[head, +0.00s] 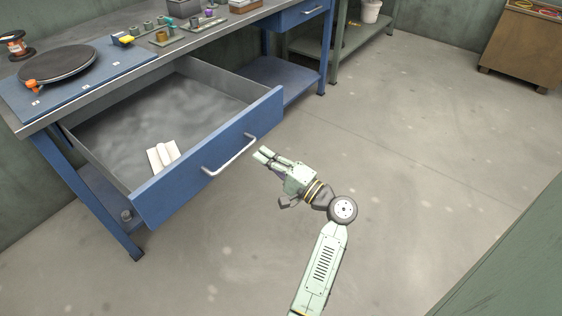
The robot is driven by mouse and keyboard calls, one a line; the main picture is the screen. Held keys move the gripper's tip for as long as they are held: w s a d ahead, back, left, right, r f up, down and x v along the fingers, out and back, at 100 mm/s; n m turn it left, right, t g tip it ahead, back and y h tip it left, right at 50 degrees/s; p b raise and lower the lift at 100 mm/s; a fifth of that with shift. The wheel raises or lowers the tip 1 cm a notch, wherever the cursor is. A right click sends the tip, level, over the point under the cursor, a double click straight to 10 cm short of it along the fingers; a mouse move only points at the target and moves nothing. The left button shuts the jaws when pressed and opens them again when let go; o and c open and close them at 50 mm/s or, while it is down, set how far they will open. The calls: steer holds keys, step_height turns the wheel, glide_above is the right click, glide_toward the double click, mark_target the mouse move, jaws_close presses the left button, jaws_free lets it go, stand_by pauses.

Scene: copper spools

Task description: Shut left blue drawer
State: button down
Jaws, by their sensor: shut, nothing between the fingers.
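The left blue drawer (167,192) is pulled well out from the workbench, with its grey inside open to view. A pale handle (231,156) is fixed across its blue front. White rolled or folded items (163,155) lie inside near the front. My gripper (262,154) is shut and empty. Its fingertips point toward the drawer front, just to the right of the handle in the picture. I cannot tell whether they touch the handle, but a small gap seems to show.
The workbench top (150,60) bears a dark round turntable (57,63), a spool (16,45) and several small parts. A second blue drawer (300,14) is shut at the right. A wooden cabinet (522,48) stands far right. The concrete floor (420,130) around my arm is clear.

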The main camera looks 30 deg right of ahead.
steer(key=shift+x, duration=1.05)
steer(key=shift+w, duration=0.1)
